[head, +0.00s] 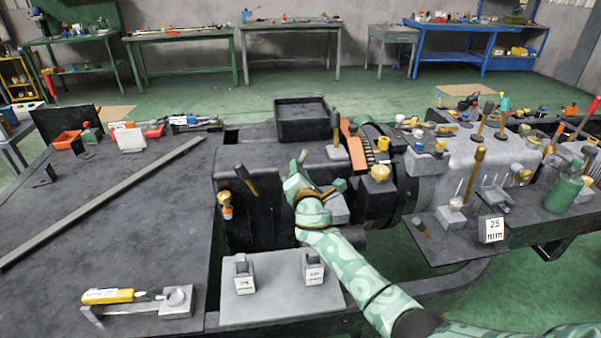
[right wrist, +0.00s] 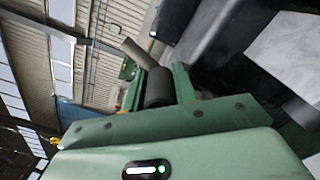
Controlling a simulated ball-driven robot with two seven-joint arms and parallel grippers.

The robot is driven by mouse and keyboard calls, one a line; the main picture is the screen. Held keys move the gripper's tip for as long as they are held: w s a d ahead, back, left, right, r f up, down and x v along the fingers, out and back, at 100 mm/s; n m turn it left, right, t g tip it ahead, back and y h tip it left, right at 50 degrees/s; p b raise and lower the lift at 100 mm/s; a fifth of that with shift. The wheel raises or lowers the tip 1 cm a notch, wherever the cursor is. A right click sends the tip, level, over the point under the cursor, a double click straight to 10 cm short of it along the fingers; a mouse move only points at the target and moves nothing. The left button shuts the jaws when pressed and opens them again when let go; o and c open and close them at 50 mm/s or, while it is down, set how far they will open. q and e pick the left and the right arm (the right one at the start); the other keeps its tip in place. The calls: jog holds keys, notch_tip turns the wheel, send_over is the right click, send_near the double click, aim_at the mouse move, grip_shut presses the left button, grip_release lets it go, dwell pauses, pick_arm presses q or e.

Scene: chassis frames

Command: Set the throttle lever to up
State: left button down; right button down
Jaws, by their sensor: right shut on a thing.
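Another lever with a dark grip (head: 246,180) leans up and left, apart from the gripper. My left gripper is not in view.
Brass knobs (head: 380,173) and more levers crowd the right. A grey plate (head: 275,300) with two labelled blocks lies in front.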

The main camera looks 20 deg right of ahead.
jog(key=c, duration=1.1)
grip_release()
jog(key=shift+w+a+r, duration=0.1)
jog(key=shift+a+r, duration=0.05)
jog(key=shift+r, duration=0.2)
jog(key=shift+f, duration=0.1)
jog(key=p+v, duration=0.3)
jog(key=v, duration=1.3)
jog(key=shift+s, duration=0.2)
jog(key=shift+f, duration=0.1)
